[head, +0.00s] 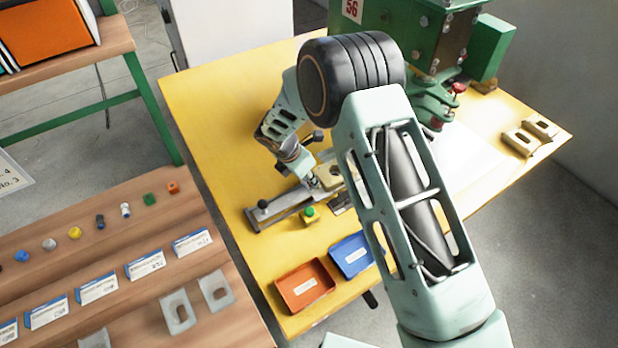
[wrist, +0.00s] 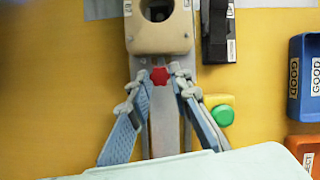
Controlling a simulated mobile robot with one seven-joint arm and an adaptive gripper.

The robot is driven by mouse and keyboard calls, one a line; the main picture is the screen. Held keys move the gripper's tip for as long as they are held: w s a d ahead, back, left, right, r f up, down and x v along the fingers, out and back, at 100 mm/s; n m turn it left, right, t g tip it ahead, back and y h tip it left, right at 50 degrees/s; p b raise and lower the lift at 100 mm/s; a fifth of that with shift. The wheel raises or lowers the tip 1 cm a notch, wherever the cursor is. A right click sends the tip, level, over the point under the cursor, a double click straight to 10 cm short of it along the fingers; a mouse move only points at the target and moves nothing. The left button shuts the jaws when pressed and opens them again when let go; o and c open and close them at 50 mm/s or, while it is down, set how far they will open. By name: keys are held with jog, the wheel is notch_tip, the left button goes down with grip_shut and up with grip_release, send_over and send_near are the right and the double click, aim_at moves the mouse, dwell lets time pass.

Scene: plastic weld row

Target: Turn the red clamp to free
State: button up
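The red clamp (wrist: 159,76) shows in the wrist view as a small star-shaped knob on a grey rail (wrist: 164,125), just below a tan block (wrist: 160,35) with a round hole. My gripper (wrist: 161,77) is open, with one fingertip on each side of the red knob. A narrow gap shows between the knob and each fingertip, so I see no grip on it. In the head view, my gripper (head: 312,183) is low over the fixture on the yellow table, and the red clamp is hidden there.
A green button on a yellow box (head: 309,216) stands close beside the rail. An orange tray (head: 305,287) and a blue tray (head: 353,254) lie at the table's front. A green machine (head: 425,40) stands behind. A black block (wrist: 218,30) is right of the tan block.

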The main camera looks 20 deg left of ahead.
grip_shut()
jog(key=shift+m+b, duration=0.3)
jog(key=m+b, duration=0.1)
jog(key=m+g+h+b, duration=0.1)
jog(key=m, duration=0.1)
jog(key=shift+w+a+f+m+b, duration=0.2)
jog(key=shift+m+b, duration=0.1)
jog(key=shift+b, duration=0.05)
jog(key=m+g+b, duration=0.1)
jog(key=m, duration=0.2)
jog(key=m+g+h+b, duration=0.1)
jog(key=m+b, duration=0.1)
jog(key=m, duration=0.1)
jog(key=shift+w, duration=0.2)
jog(key=m, duration=0.2)
jog(key=m+g+b, duration=0.1)
jog(key=m, duration=0.1)
jog(key=shift+w+r+g, duration=0.15)
jog(key=shift+g, duration=0.15)
jog(key=shift+w+m+g+b, duration=0.1)
jog(key=shift+m+g+b, duration=0.4)
jog(key=shift+m, duration=1.4)
